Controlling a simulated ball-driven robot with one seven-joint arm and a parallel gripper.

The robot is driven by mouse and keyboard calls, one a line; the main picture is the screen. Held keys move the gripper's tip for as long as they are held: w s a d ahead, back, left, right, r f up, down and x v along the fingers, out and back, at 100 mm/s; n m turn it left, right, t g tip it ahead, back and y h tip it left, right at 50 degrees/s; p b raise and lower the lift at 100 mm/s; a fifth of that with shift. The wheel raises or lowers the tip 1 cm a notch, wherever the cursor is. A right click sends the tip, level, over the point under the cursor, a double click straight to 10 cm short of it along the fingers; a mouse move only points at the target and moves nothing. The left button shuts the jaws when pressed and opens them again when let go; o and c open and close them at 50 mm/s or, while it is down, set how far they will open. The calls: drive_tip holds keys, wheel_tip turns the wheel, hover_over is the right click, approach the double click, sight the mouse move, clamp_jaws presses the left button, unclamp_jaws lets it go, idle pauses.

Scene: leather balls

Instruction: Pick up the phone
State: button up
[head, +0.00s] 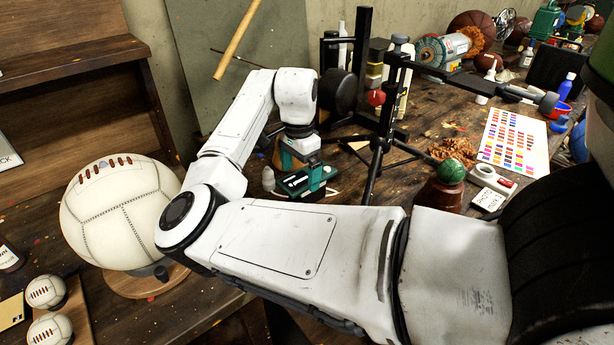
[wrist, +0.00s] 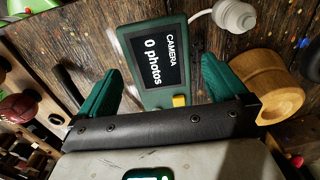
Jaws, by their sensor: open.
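The phone (wrist: 158,50) is a dark green device with a black screen reading "CAMERA 0 photos" and a yellow button at its lower edge. It lies screen-up on the workbench in the wrist view, and shows in the head view (head: 294,184) under my gripper (head: 304,173). My gripper in the wrist view (wrist: 160,70) is open, with one teal finger on each side of the phone's lower part. Gaps show between the fingers and the phone. I cannot tell how far the fingertips are above the wood.
A black tripod stand (head: 377,150) rises to the right.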

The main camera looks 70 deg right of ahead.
drive_tip(key=shift+f, duration=0.45)
